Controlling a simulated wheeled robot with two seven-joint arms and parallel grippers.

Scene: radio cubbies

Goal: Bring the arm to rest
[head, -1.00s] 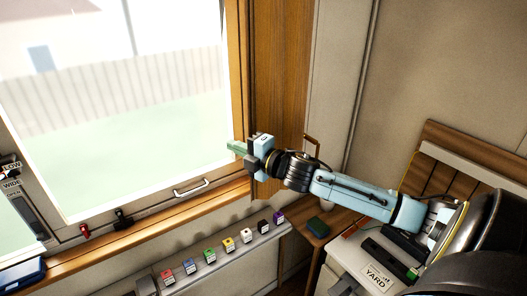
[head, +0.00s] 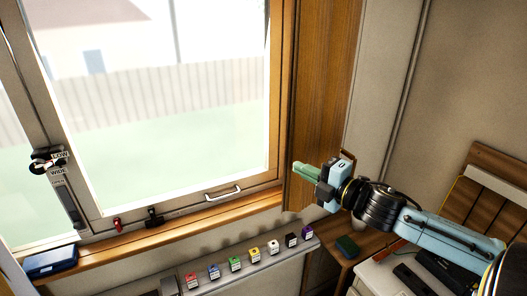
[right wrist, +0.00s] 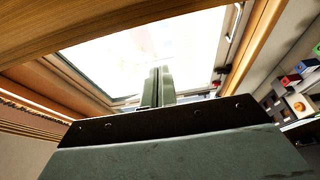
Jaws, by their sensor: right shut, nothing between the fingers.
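My right gripper (head: 306,172) is in the middle right of the head view, raised in front of the wooden panel beside the window. Its green fingers are shut with nothing between them and point left toward the window. In the right wrist view the two fingers (right wrist: 158,86) stand close together against the bright window. My right arm (head: 440,235) comes in from the lower right. My left gripper is not in view.
The window (head: 160,120) has a white handle (head: 223,193) on its lower frame. Below it, a grey shelf (head: 215,285) carries several coloured blocks. A blue case (head: 50,262) lies on the sill at left. A wooden table (head: 368,240) stands below my right arm.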

